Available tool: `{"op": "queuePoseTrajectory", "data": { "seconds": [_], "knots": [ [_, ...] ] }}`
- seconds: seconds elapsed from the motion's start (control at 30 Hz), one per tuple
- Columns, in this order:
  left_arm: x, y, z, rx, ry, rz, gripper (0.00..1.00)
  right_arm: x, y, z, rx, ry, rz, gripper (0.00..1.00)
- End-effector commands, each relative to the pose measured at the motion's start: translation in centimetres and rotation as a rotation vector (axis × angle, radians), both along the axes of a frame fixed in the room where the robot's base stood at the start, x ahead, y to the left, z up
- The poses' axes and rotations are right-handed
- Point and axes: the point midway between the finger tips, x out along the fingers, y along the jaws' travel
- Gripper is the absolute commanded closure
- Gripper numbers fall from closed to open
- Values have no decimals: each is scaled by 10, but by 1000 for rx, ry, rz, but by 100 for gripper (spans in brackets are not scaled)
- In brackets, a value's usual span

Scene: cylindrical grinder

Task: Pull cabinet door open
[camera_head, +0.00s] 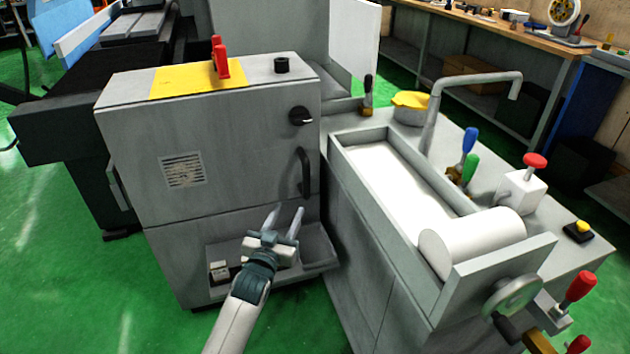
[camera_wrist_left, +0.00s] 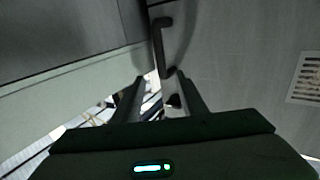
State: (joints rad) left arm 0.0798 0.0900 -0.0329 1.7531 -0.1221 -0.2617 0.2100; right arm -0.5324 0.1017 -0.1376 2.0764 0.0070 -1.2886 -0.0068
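The grey cabinet door (camera_head: 235,175) is on the front of the machine cabinet and looks shut. Its black handle (camera_head: 304,172) is a vertical bar near the door's right edge. My left gripper (camera_head: 285,216) is below the handle and in front of the cabinet, with its two fingers spread apart and nothing between them. In the left wrist view the handle (camera_wrist_left: 162,46) is ahead of the open fingers (camera_wrist_left: 160,88), and its near end appears close to the fingertips; I cannot tell if they touch. My right gripper is not in view.
A black knob (camera_head: 301,116) sits above the handle. An open lower shelf (camera_head: 315,262) juts out below the door. The grinder bed (camera_head: 385,180) stands close on the right. Green floor is clear at the left front.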

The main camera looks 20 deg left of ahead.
Motion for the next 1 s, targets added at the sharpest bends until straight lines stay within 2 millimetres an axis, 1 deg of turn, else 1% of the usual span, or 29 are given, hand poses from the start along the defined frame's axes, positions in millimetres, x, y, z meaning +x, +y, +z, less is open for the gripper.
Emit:
{"op": "queuePoseTrajectory", "data": {
  "seconds": [0.27, 0.47, 0.67, 0.83, 1.0],
  "knots": [
    [3, 0, -1, 0, 2, 0, 61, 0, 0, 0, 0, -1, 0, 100],
    [17, 0, -1, 0, 2, 0, 61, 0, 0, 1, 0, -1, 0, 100],
    [45, 0, -1, -1, 1, -1, 61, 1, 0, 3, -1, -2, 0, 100],
    [75, 0, -2, -1, 3, -1, 61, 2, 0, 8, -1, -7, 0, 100],
    [104, 0, -1, -1, 2, -1, 61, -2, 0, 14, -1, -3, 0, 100]
  ]
}}
